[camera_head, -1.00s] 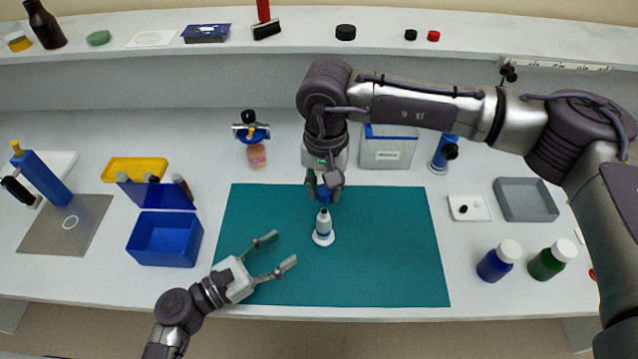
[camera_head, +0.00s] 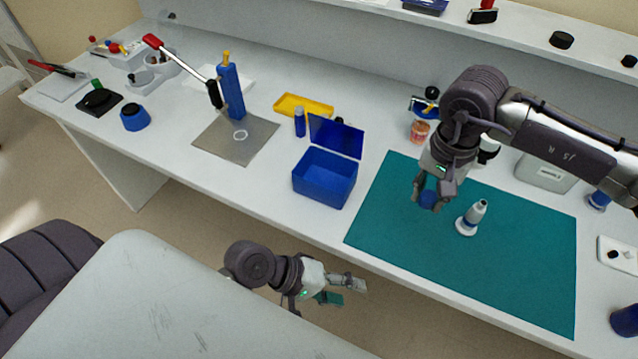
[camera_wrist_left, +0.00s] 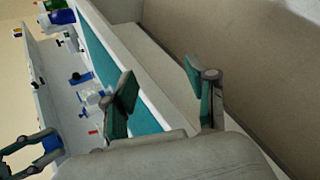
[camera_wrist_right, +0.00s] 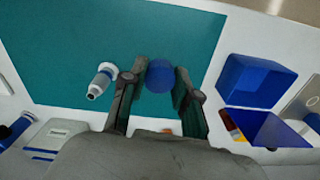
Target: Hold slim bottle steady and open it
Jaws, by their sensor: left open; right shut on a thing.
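My left gripper (camera_head: 340,292) is open and empty in front of the table's edge, away from the bottle. Its spread fingers show in the left wrist view (camera_wrist_left: 165,95).
An open blue box (camera_head: 323,180) stands left of the mat, with a yellow tray (camera_head: 304,107) behind it. A grey plate (camera_head: 235,140) with a blue post and lever is further left. The mat's front part is clear.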

